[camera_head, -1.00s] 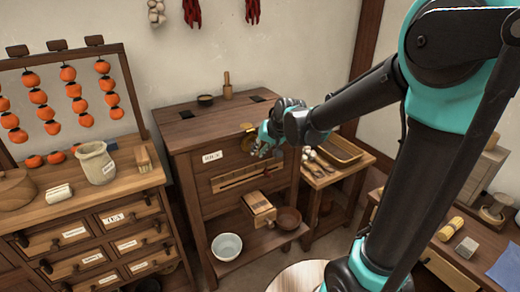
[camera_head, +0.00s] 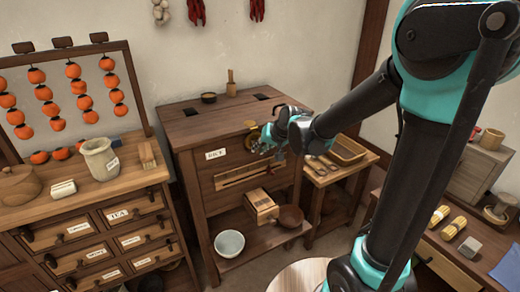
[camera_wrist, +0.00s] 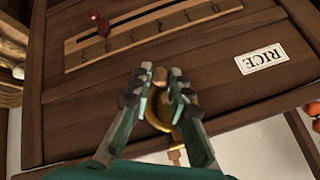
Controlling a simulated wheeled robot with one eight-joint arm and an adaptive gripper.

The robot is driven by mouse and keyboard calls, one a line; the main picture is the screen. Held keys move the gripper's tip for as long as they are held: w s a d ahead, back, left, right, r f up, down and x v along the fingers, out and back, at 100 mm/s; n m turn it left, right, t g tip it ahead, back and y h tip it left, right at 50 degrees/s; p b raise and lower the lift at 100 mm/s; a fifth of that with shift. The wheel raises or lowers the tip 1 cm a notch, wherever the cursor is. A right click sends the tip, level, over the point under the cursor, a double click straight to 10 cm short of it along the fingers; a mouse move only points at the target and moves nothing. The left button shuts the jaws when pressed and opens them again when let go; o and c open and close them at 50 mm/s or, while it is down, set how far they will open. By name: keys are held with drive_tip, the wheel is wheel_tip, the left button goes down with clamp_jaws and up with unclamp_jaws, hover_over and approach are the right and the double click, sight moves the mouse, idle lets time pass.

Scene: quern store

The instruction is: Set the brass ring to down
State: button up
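The brass ring (camera_wrist: 160,108) is on the dark wooden front of the rice cabinet. In the wrist view, which shows the cabinet upside down, its round brass part is partly hidden behind my fingers. A small rounded knob (camera_wrist: 160,75) shows between the fingertips. In the head view the brass (camera_head: 252,126) shows just above and left of my gripper (camera_head: 266,142). My gripper (camera_wrist: 160,82) has its fingers apart, one on each side of the knob, with narrow gaps visible. I cannot tell whether either finger touches it.
A slotted scale plate (camera_wrist: 150,35) with a red pointer (camera_wrist: 98,18) lies near the fingers. A RICE label (camera_wrist: 262,59) is beside the ring. Below are a wooden box (camera_head: 262,205), a brown bowl (camera_head: 290,217) and a pale bowl (camera_head: 229,243) on a low shelf.

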drive_tip(key=shift+o, duration=0.8)
drive_tip(key=shift+f, duration=0.2)
drive_tip(key=shift+r, duration=0.1)
drive_tip(key=v, duration=1.2)
drive_tip(key=shift+d, duration=0.1)
drive_tip(key=s+d+f+g+h, duration=0.1)
drive_tip(key=s+d+f+h, duration=0.1)
drive_tip(key=s+d+f, duration=0.5)
drive_tip(key=s+d+f+m+h, duration=0.1)
drive_tip(key=s+d+f+h, duration=0.2)
drive_tip(key=s+d+f, duration=0.5)
drive_tip(key=d+f, duration=0.3)
drive_tip(key=d, duration=0.2)
drive_tip(key=shift+s+d+g+h, duration=0.2)
drive_tip(key=shift+g+h, duration=0.1)
drive_tip(key=shift+g, duration=0.1)
